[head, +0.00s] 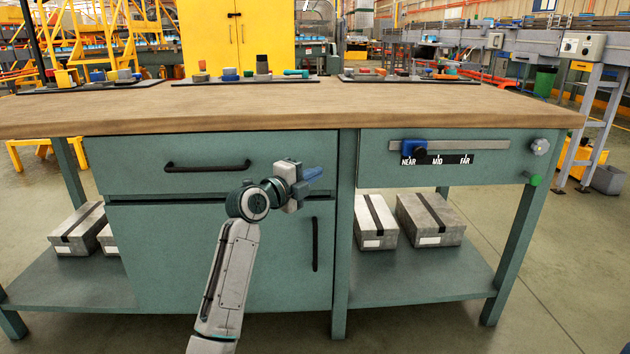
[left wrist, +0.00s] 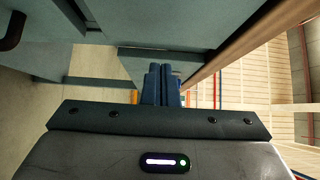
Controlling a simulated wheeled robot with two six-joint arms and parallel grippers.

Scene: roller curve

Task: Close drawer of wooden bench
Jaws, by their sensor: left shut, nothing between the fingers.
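The wooden bench (head: 300,112) has a wood top and a green frame. Its wide green drawer (head: 130,168), with a black bar handle (head: 207,167), is under the top at the left. The drawer front looks wider than the door below and seems to stand slightly proud of it; how far is hard to tell. My left gripper (head: 318,172) is shut and empty, in front of the drawer's right end, right of the handle. Its blue fingers (left wrist: 161,85) are together in the left wrist view; contact with the drawer is unclear. My right gripper is not visible.
A cabinet door (head: 160,260) with a vertical handle is below the drawer. On the right a panel carries a blue slider (head: 413,147) marked NEAR, MID, FAR. Boxes (head: 430,218) sit on the lower shelf. Trays of small parts (head: 245,78) line the bench's back.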

